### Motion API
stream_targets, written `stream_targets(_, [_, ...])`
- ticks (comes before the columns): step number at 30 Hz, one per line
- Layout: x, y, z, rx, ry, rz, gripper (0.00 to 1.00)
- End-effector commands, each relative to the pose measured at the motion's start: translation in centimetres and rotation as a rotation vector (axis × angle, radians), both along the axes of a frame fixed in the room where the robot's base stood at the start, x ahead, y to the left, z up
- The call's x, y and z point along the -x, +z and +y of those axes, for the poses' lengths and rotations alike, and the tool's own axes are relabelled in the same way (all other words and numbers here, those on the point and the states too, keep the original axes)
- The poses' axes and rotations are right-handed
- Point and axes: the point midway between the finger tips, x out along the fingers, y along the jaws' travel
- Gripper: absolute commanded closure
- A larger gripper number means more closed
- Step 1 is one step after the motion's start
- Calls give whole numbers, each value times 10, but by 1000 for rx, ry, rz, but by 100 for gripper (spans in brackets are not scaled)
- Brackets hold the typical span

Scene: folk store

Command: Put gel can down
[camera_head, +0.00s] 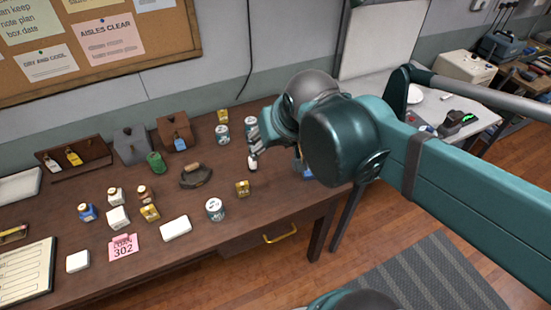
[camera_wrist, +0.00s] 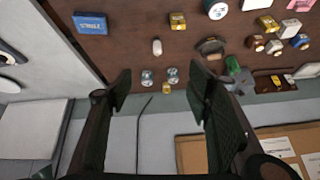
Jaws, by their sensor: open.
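Three similar white cans with dark labels are in view; I cannot read which is the gel can. In the head view one can (camera_head: 222,134) stands at the back of the brown table, another can (camera_head: 251,123) stands right of it by my gripper, and a third can (camera_head: 214,209) stands near the front edge. My gripper (camera_head: 256,148) is above the back right of the table. In the wrist view my gripper (camera_wrist: 160,75) is open, with nothing held. The two back cans (camera_wrist: 147,77) (camera_wrist: 172,75) show between its fingers, upright on the table below.
A small white bottle (camera_head: 252,163) stands below my gripper. A blue box (camera_wrist: 91,23) lies toward the table's end. Clear wood lies between the front can and iron-like object.

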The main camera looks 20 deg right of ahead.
Motion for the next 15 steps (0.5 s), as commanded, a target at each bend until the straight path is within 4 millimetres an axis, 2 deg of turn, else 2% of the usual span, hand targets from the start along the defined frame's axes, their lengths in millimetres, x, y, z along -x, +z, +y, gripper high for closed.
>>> stream_targets(6, [27,-13,3,43,71,-38,50])
stream_targets(15, [39,-19,5,68,110,-57,50])
